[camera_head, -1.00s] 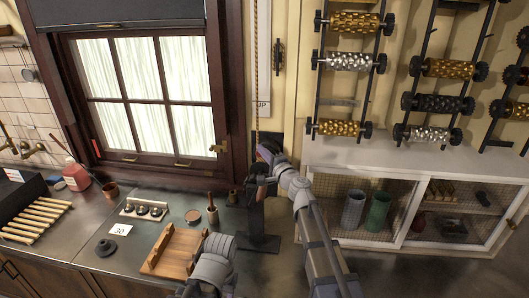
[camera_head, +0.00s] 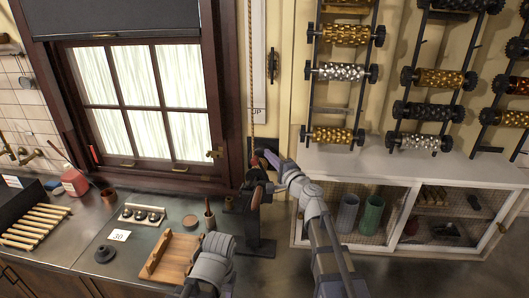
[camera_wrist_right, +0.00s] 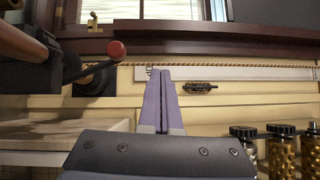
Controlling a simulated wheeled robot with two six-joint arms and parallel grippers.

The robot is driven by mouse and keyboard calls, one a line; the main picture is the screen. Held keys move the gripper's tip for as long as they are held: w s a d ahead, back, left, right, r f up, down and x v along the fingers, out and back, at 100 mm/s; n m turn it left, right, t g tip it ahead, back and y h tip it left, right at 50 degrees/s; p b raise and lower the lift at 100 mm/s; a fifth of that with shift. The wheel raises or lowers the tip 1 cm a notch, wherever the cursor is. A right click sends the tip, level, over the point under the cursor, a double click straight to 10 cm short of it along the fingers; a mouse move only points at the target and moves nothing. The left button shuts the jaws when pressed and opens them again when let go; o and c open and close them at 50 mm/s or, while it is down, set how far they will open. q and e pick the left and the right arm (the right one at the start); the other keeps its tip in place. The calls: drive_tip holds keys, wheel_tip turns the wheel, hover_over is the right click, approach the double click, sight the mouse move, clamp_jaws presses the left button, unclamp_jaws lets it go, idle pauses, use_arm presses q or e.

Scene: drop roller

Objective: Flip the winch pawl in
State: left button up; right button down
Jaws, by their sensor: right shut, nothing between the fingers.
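The winch (camera_head: 257,205) is a dark post with a drum-like top, right of the window. A rope (camera_head: 251,100) runs up the wall above it. My right gripper (camera_head: 264,154), with purple fingers, is at the top of the winch. In the right wrist view its fingers (camera_wrist_right: 164,72) are together and empty. There, a thin dark lever with a red ball (camera_wrist_right: 117,50) reaches in from dark winch parts (camera_wrist_right: 35,75) left of the fingers, apart from them. It may be the pawl; I cannot tell its seating.
The counter left of the winch holds a wooden board (camera_head: 175,257), a tool pot (camera_head: 209,216), and a card marked 30 (camera_head: 119,236). A white cabinet (camera_head: 400,166) stands right of the winch, below racks of patterned rollers (camera_head: 340,72).

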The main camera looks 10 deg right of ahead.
drive_tip(key=s+d+r+p, duration=0.1)
drive_tip(key=s+r, duration=0.1)
drive_tip(key=s, duration=0.3)
drive_tip(key=shift+s+d+r+p, duration=0.15)
drive_tip(key=shift+s+r+p, duration=0.15)
drive_tip(key=shift+p, duration=0.1)
